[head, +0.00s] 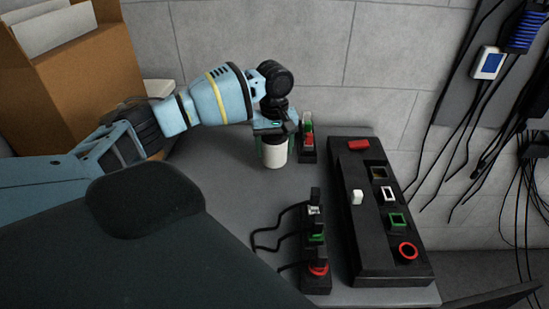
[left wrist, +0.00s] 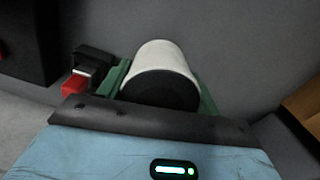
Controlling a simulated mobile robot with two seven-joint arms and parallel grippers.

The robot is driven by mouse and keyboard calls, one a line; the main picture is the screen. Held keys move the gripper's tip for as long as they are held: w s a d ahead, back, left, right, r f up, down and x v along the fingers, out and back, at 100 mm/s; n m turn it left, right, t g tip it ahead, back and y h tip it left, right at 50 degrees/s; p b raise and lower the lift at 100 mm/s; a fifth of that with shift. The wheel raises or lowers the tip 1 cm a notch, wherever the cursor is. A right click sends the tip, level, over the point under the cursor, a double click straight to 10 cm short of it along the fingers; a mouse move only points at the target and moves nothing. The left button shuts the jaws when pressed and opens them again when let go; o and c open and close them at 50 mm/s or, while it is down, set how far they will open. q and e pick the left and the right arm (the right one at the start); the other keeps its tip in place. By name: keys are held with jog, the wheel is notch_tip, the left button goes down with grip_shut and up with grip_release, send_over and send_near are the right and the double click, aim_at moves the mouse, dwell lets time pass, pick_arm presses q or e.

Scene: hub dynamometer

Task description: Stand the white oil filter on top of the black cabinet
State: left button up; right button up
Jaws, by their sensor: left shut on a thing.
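The white oil filter (head: 274,153) is a short white cylinder with a black end, in the middle of the head view. My left gripper (head: 273,134) is shut on it from above, and the filter hangs upright below the jaws. In the left wrist view the filter (left wrist: 162,70) sits between the green fingers, its black end towards the camera. It is over a dark grey worktop (head: 235,185); I cannot tell whether its base touches. I cannot make out for certain whether this worktop is the black cabinet's top. My right gripper is not in view.
A black control panel (head: 345,250) with buttons stands on the right of the worktop. A brown box (head: 90,75) is at back left. Left of the filter is clear.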

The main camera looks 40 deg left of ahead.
aim_at(274, 158)
pick_arm(q)
jog(key=shift+f, duration=2.05)
jog(key=shift+f, duration=0.1)
jog(key=o, duration=1.3)
jog(key=shift+f, duration=0.1)
notch_tip(274, 158, up, 12)
jog(key=shift+r+p, duration=0.15)
jog(key=shift+p, duration=0.2)
